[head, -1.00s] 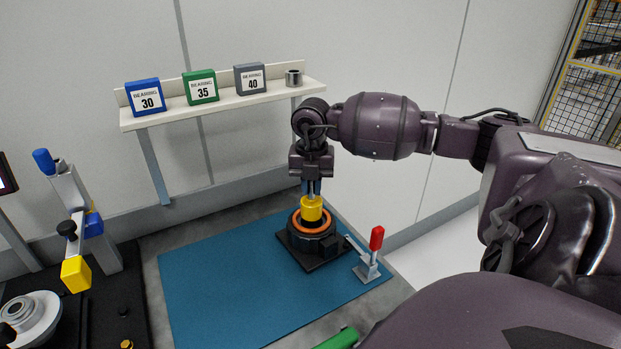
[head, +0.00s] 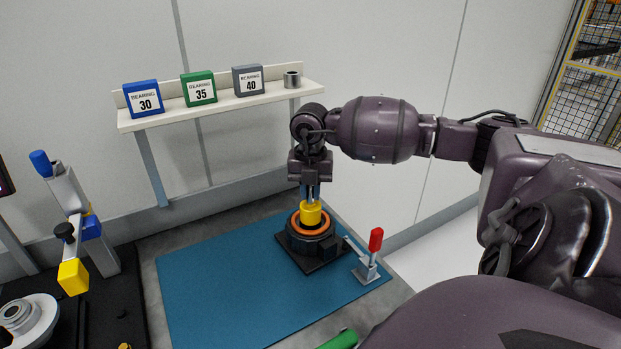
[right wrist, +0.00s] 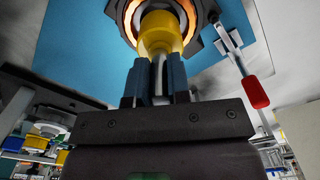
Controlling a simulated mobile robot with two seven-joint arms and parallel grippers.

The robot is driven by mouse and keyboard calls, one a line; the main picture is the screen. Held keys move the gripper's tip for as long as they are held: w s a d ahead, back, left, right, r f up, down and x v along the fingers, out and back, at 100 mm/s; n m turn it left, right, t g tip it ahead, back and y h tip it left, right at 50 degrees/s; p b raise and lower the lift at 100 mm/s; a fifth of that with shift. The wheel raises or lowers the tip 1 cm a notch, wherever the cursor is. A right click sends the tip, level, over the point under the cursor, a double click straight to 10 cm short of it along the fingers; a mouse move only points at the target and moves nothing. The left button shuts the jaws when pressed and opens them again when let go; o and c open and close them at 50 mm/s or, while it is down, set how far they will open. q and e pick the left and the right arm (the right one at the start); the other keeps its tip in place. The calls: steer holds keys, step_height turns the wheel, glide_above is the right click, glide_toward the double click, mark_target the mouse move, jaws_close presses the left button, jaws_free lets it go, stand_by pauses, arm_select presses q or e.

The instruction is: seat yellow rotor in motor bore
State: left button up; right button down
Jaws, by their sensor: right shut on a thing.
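The yellow rotor (head: 311,213) hangs upright below my right gripper (head: 311,190), which is shut on the rotor's thin shaft. In the right wrist view the two fingers of the right gripper (right wrist: 157,80) close on the pale shaft, with the yellow rotor (right wrist: 160,33) beyond them. The motor housing (head: 310,241) is black with an orange ring around its bore and stands on a dark square base on the blue mat. The rotor's lower end is over or at the bore mouth; its depth I cannot tell. The orange ring also shows in the right wrist view (right wrist: 130,14). My left gripper is not in view.
A toggle clamp with a red handle (head: 376,240) stands right beside the housing. The blue mat (head: 230,290) is clear to the left. A black press station with a yellow block (head: 73,277) stands at left. A wall shelf (head: 220,103) holds bearing boxes behind. A green cylinder (head: 340,340) lies at the front.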

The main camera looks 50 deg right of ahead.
mark_target(310, 205)
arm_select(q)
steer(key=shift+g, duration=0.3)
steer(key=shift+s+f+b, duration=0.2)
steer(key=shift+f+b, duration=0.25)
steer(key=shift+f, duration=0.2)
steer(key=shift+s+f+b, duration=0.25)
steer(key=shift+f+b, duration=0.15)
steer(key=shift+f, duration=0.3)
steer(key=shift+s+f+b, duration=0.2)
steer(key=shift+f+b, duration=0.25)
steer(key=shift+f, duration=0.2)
arm_select(e)
steer(key=shift+f, duration=3.4)
steer(key=c, duration=0.7)
jaws_free()
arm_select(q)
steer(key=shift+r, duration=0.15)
arm_select(e)
steer(key=shift+c, duration=0.5)
steer(key=shift+o, duration=0.9)
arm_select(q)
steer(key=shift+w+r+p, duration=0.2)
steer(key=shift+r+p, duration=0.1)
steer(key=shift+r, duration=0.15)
